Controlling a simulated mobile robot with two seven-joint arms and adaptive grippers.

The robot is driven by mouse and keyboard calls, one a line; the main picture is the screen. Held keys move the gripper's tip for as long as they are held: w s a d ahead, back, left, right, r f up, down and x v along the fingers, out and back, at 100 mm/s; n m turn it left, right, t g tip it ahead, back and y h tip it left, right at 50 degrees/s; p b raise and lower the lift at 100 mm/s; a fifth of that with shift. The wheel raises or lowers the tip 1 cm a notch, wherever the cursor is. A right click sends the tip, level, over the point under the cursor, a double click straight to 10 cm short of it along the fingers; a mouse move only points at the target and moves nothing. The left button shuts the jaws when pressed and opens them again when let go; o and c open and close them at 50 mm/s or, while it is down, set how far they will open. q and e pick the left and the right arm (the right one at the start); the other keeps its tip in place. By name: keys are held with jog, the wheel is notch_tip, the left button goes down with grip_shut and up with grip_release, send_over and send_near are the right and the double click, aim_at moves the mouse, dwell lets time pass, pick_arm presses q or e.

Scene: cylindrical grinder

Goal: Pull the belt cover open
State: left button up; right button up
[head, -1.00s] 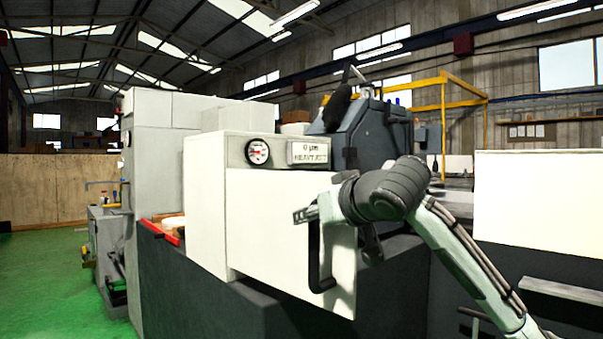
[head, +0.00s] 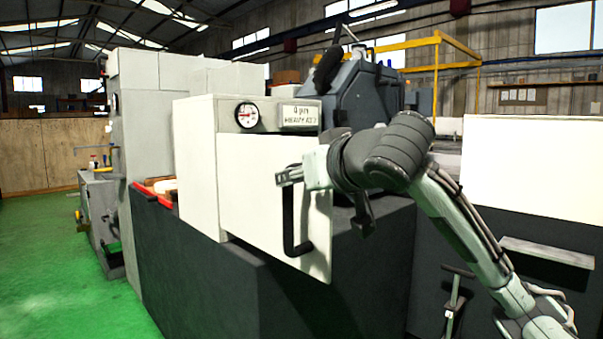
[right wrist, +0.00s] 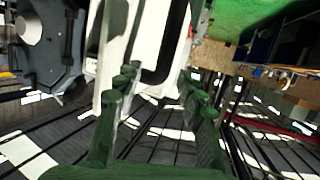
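The belt cover (head: 250,200) is a white panel in the middle of the head view, below a dial gauge. Its black bar handle (head: 289,225) is near its right edge. My right gripper (head: 283,176) is at the upper end of the handle, in front of the panel. In the right wrist view, its green fingers (right wrist: 158,90) stand apart, with the black handle (right wrist: 160,65) showing in the gap between them. I cannot tell whether either finger touches the handle. Whether the cover stands slightly ajar is unclear. My left gripper is out of view.
The dial gauge (head: 247,115) and a label plate (head: 299,116) sit above the cover. The dark machine base (head: 200,270) runs below it. A white panel (head: 530,175) stands at the right. Green floor (head: 60,270) is clear at the left.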

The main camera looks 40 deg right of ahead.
jog(key=shift+s+a+f+p, duration=0.15)
jog(key=shift+s+a, duration=0.45)
jog(key=shift+s+a+f+p, duration=0.15)
jog(key=shift+s+a, duration=0.45)
jog(key=shift+f, duration=0.1)
